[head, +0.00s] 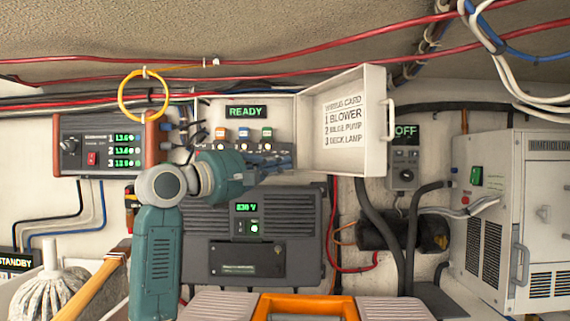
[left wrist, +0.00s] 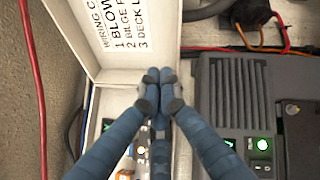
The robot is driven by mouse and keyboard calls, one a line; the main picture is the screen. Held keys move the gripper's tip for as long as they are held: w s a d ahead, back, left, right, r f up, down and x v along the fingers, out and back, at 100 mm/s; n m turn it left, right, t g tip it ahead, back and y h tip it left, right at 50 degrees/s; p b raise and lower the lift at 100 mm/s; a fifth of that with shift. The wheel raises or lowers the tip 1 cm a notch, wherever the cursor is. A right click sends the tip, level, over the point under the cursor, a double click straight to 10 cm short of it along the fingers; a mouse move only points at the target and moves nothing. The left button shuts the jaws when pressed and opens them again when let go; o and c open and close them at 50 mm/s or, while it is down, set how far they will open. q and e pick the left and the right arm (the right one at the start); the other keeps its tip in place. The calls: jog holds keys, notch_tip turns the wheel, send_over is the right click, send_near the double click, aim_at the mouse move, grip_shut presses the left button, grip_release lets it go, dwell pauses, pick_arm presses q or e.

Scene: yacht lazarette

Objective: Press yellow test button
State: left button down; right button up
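An open white panel box (head: 283,103) on the wall has a green READY display (head: 246,112) above a row of orange, blue and green-marked controls (head: 243,134). Its open door (head: 345,150) carries a wiring card; the door also shows in the left wrist view (left wrist: 140,45). I cannot make out a yellow test button; the lower part of the box is hidden behind my left gripper (head: 285,162). In the left wrist view the fingertips of this gripper (left wrist: 158,82) meet with nothing seen between them, in front of the box. My right gripper is not in view.
A grey unit (head: 290,225) with a voltage display sits below the box. A meter unit (head: 100,140) is at left, an OFF switch box (head: 403,170) and white cabinet (head: 510,200) at right. A yellow ring (head: 143,75) hangs from the cables.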

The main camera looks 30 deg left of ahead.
pick_arm(q)
jog(key=w+a+p, duration=0.4)
jog(key=w, duration=0.3)
jog(key=shift+a+p, duration=0.2)
jog(key=shift+p, duration=0.15)
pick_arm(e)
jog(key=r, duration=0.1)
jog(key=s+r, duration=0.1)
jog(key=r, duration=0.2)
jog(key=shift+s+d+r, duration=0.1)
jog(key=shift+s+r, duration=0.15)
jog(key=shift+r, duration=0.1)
pick_arm(q)
jog(key=shift+r, duration=0.15)
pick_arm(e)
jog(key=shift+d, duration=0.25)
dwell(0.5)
pick_arm(q)
jog(key=shift+w+a+p, duration=0.2)
jog(key=shift+w+p, duration=0.2)
jog(key=shift+p, duration=0.05)
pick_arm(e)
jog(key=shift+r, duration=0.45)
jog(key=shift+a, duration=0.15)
